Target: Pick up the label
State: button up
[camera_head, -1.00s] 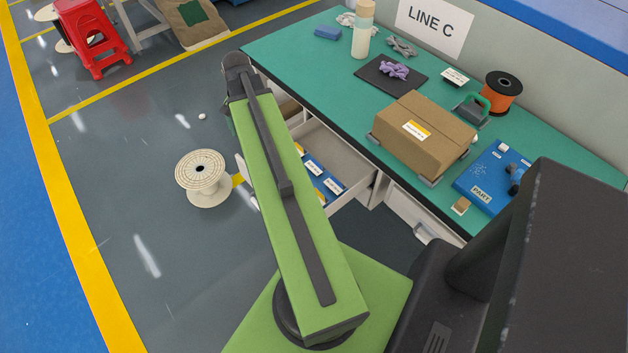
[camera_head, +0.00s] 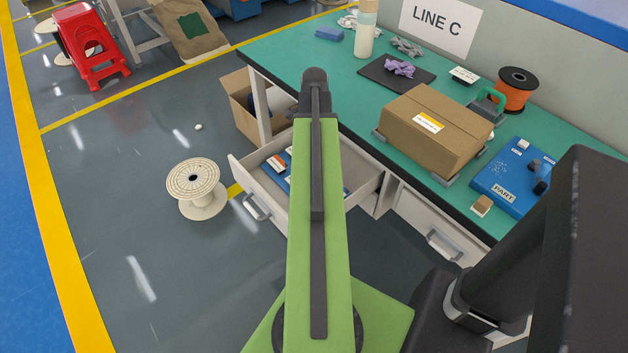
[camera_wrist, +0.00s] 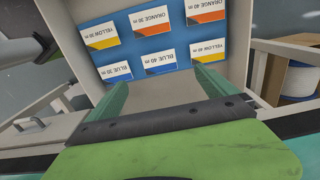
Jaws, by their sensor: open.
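Several white labels with coloured edges lie on a blue panel (camera_wrist: 122,50) in the drawer and read upside down in the wrist view. They include Yellow 30 m (camera_wrist: 98,27), Orange 30 m (camera_wrist: 151,20), Orange 40 m (camera_wrist: 206,9), Blue 30 m (camera_wrist: 116,71), Blue 40 m (camera_wrist: 154,62) and Yellow 40 m (camera_wrist: 209,51). My gripper (camera_wrist: 160,80) is open and empty, its teal fingers spread at the near side of the panel, around the blue labels in the picture. In the head view my arm hides the gripper and part of the open drawer (camera_head: 262,199).
The green workbench (camera_head: 290,60) carries a closed cardboard box (camera_head: 435,128), an orange spool (camera_head: 517,90) and a blue part board (camera_head: 510,177). An open carton (camera_head: 240,107) stands beyond the drawer. A white reel (camera_head: 195,187) stands on the floor at left.

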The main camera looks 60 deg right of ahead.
notch_tip(320, 180, down, 10)
jog(key=b, duration=0.8)
jog(key=shift+d+f, duration=0.1)
jog(key=shift+d, duration=0.05)
jog(key=shift+f+b, duration=0.25)
jog(key=shift+b, duration=0.3)
jog(key=c, duration=1.1)
jog(key=shift+r, duration=0.15)
notch_tip(320, 180, up, 11)
jog(key=p, duration=1.1)
jog(key=shift+f, duration=0.2)
